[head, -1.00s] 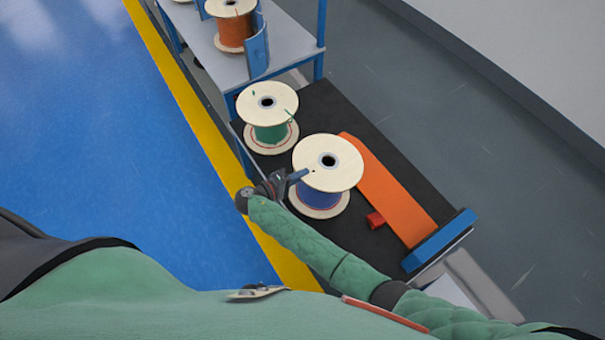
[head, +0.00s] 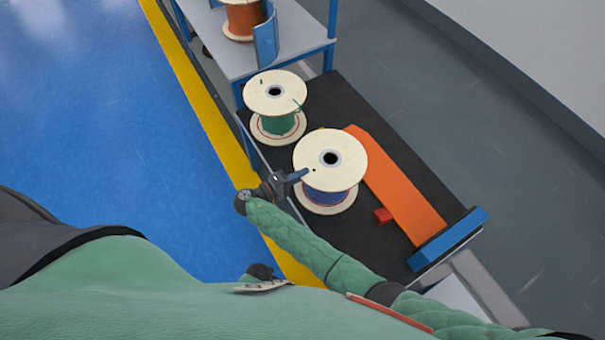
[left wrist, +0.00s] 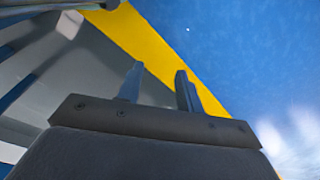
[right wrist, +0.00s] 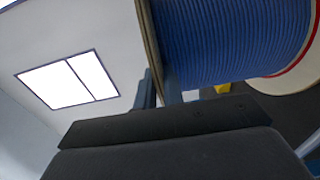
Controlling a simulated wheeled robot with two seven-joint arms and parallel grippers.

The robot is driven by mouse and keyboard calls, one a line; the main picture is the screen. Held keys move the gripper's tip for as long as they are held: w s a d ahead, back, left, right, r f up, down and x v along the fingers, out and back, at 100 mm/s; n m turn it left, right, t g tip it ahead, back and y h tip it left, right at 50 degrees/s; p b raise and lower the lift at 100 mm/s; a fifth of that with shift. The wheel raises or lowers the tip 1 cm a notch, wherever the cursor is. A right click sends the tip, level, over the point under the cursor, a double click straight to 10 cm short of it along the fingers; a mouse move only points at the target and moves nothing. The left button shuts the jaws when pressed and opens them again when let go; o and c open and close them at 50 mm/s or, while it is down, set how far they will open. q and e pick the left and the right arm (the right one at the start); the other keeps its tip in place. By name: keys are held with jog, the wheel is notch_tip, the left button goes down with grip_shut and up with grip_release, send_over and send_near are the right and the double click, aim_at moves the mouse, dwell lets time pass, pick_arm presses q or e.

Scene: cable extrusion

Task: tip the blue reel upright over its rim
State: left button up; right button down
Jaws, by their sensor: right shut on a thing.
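The blue reel (head: 326,197) has pale round flanges and blue cable. In the head view it has one flange facing up and the other low over the dark platform; I cannot tell whether that lower flange is fully flat on it. My right gripper (head: 299,175) is shut on the upper flange's edge at its left side. In the right wrist view the flange edge (right wrist: 150,45) runs down to the fingers, beside the blue winding (right wrist: 235,40). My left gripper (left wrist: 158,85) is open and empty, over floor; its fingers are hidden in the head view.
A green reel (head: 280,122) stands just behind the blue one. An orange ramp (head: 400,190) with a blue end block (head: 447,240) and a small red block (head: 382,215) lie to the right. A table (head: 290,40) with an orange reel (head: 242,20) stands at the back.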

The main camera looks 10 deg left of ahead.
pick_arm(q)
jog(key=r, duration=0.2)
jog(key=d+r+b, duration=0.1)
jog(key=shift+w, duration=0.25)
pick_arm(e)
jog(key=shift+s+a+f, duration=0.3)
jog(key=shift+s+f, duration=0.3)
jog(key=shift+f, duration=0.2)
pick_arm(q)
jog(key=shift+r, duration=0.15)
pick_arm(e)
jog(key=shift+f, duration=0.1)
jog(key=c, duration=1.5)
grip_release()
jog(key=shift+o, duration=1)
jog(key=shift+w, duration=0.1)
pick_arm(q)
jog(key=shift+w+a, duration=0.1)
jog(key=shift+a, duration=0.1)
pick_arm(e)
jog(key=shift+a+r, duration=0.1)
jog(key=shift+r, duration=0.1)
